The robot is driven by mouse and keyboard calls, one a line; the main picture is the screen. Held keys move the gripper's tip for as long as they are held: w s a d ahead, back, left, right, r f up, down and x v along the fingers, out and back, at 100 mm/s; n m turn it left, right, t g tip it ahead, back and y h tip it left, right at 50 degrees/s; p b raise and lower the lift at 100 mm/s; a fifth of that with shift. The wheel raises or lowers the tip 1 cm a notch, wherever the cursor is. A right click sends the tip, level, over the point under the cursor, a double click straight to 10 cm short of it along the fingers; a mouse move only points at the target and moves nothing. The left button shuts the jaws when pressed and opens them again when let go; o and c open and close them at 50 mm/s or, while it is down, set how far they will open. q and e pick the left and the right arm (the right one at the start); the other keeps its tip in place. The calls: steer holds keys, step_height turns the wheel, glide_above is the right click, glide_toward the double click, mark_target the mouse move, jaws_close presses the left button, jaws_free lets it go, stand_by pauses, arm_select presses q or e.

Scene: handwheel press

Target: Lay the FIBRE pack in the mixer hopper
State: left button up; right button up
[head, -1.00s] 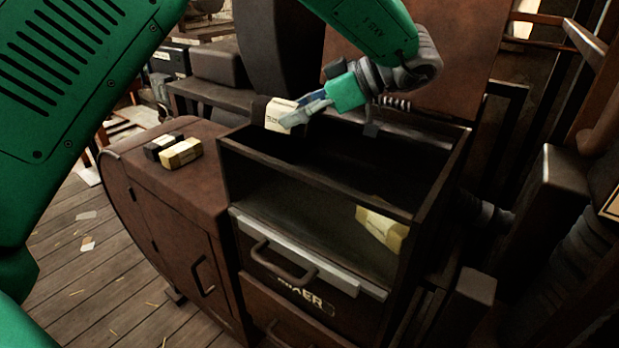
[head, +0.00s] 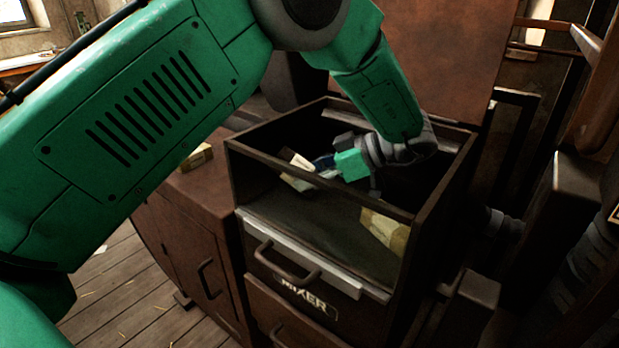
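The mixer (head: 305,295) is a dark brown cabinet with an open-topped hopper (head: 330,199) framed by raised walls. My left gripper (head: 312,168) reaches down inside the hopper from above. It appears shut on a dark pack with a pale label (head: 297,172), which is tilted and below the rim. The label is too small to read, so I cannot tell if it is the FIBRE pack. A pale yellow pack (head: 385,233) lies lower down at the hopper's front right, seen below the front bar. My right gripper is not in view.
A rounded brown cabinet (head: 190,215) stands left of the mixer, with a yellow pack (head: 197,157) on top, partly hidden by my arm. The mixer's front has a handle (head: 287,262). Dark beams and machinery crowd the right side.

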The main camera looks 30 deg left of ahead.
arm_select(q)
steer(key=o, duration=0.3)
steer(key=shift+f, duration=0.5)
steer(key=shift+w+a, duration=0.1)
steer(key=shift+w, duration=0.05)
steer(key=shift+r, duration=0.2)
steer(key=v, duration=1.2)
